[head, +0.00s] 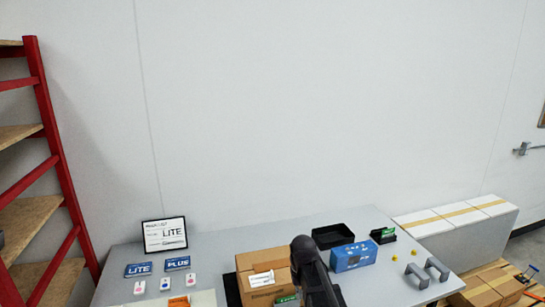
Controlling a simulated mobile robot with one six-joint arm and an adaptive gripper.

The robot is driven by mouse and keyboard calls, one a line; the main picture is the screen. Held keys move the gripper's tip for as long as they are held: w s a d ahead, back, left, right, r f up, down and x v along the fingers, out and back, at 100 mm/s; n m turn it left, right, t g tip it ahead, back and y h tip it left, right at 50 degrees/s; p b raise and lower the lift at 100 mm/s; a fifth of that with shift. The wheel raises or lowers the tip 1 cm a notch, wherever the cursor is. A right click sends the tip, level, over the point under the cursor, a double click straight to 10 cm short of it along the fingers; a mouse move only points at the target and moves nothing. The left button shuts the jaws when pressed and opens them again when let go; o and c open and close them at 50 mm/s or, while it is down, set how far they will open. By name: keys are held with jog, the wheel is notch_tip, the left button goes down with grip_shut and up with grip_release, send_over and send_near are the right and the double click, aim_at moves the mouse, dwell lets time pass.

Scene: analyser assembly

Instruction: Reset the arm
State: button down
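A dark, rounded part of my arm (311,273) rises from the bottom edge of the head view, in front of the table. I can make out no gripper fingers in this view, so whether the gripper is open or holds something does not show. The arm part covers the right side of a cardboard box (254,262) with a white label, which stands on the grey table (225,233).
A black tray (333,236), a blue box (353,256), a green item in a black holder (383,235) and two grey handles (427,272) are right of my arm. A sign (164,234) and small cards are left. A red-framed shelf (52,140) stands far left.

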jog(key=s+d+m, duration=0.1)
jog(key=s+d, duration=0.7)
jog(key=s, duration=0.5)
jog(key=shift+d, duration=0.2)
dwell(1.1)
